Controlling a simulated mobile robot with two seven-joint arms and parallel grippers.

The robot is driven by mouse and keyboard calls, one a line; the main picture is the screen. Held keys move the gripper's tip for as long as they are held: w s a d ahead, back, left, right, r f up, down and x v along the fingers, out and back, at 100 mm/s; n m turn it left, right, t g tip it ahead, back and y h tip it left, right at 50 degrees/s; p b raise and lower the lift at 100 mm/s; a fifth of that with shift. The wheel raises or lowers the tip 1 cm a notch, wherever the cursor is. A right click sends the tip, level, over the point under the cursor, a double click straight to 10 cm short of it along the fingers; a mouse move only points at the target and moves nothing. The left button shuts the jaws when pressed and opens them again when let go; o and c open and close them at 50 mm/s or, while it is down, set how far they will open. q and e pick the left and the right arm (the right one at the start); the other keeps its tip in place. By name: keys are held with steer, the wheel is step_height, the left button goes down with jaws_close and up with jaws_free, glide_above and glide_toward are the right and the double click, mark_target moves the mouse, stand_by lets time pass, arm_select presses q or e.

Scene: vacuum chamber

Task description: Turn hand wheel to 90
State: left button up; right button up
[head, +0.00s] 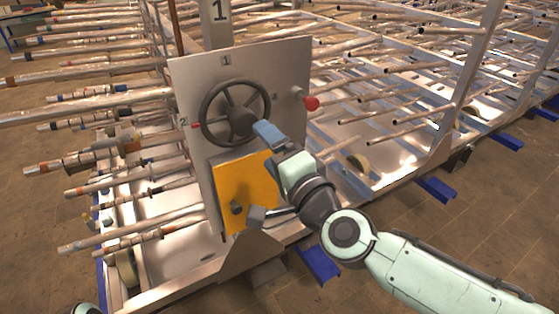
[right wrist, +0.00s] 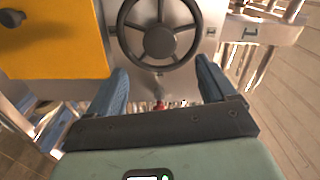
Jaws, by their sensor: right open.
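The dark hand wheel (head: 241,119) is mounted upright on a grey panel (head: 290,60). A "1" is marked above it and a "2" at its left, beside a small red pointer (head: 196,125). My right gripper (head: 262,174) is in front of the panel, at the wheel's lower right. Its upper blue finger overlaps the wheel's lower right rim in the picture. In the right wrist view, the wheel (right wrist: 159,42) is beyond the open fingers of the gripper (right wrist: 161,66), with nothing held between them. Contact with the rim cannot be told. My left gripper is out of view.
A red knob (head: 311,103) sticks out at the panel's right. A yellow plate (head: 248,180) with a dark knob (head: 236,207) is below the wheel. Racks of metal rods (head: 90,93) protrude on both sides. Brown floor (head: 480,240) is open at the front right.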

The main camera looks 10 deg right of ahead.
steer(key=shift+v, duration=1.6)
steer(key=shift+w, duration=0.1)
steer(key=w+f+n+g+h, duration=0.1)
steer(key=w+f+g, duration=0.15)
steer(key=f, duration=0.85)
steer(key=w+f+n+g+h, duration=0.15)
steer(key=w+f, duration=0.25)
steer(key=f, duration=0.6)
step_height(320, 180, down, 19)
steer(key=s+d+n+g, duration=0.2)
steer(key=s+d+g, duration=0.1)
steer(key=g, duration=0.2)
steer(key=s+d+f+n+g, duration=0.1)
steer(key=s+f+g, duration=0.1)
steer(key=s+f, duration=0.45)
steer(key=s+f+n+g, duration=0.1)
steer(key=s+f+g, duration=0.15)
steer(key=f, duration=0.75)
steer(key=s+f+n+g, duration=0.1)
steer(key=s+f+g, duration=0.1)
steer(key=s+f, duration=0.3)
steer(key=s+f+g, duration=0.2)
steer(key=s+f, duration=0.4)
steer(key=s, duration=0.8)
steer(key=shift+a+n+y, duration=0.35)
steer(key=shift+a, duration=0.05)
